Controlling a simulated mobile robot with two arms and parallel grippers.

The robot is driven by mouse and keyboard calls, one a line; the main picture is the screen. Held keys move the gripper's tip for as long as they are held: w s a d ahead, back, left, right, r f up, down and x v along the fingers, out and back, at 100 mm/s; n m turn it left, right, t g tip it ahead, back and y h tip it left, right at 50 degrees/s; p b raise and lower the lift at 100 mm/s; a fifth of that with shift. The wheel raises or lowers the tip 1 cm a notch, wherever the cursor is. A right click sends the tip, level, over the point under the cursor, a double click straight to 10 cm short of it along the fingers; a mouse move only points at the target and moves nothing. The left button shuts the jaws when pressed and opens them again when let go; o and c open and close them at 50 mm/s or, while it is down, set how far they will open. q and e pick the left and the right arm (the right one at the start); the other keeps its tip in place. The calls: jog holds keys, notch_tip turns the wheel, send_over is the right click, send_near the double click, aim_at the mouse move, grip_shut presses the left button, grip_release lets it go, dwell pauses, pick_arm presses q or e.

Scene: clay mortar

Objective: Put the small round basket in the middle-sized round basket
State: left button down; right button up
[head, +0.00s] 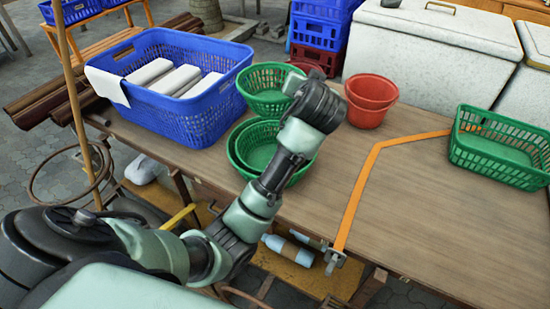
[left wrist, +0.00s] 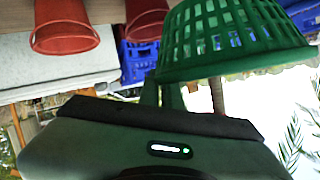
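The small round green basket (head: 266,98) is near the back edge of the wooden table, and fills the upper right of the left wrist view (left wrist: 232,40). My left gripper (left wrist: 165,92) is at its rim, the fingers close together with the rim seemingly between them. In the head view my left wrist hides the fingers. In front of it, two round green baskets appear nested: the middle-sized one (head: 262,152) inside a larger one (head: 236,165). My forearm covers their right side. My right gripper is not in view.
A blue crate (head: 190,118) with white blocks stands left of the baskets. Red buckets (head: 370,100) stand behind to the right. A green rectangular basket (head: 500,150) is at the far right. An orange strap (head: 357,195) crosses the table; the right front is clear.

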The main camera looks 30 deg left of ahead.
pick_arm(q)
notch_tip(320, 180, down, 20)
dwell(0.5)
jog(key=shift+f+b, duration=0.55)
jog(key=shift+f, duration=0.05)
jog(key=c, duration=1.6)
grip_release()
jog(key=shift+r, duration=0.1)
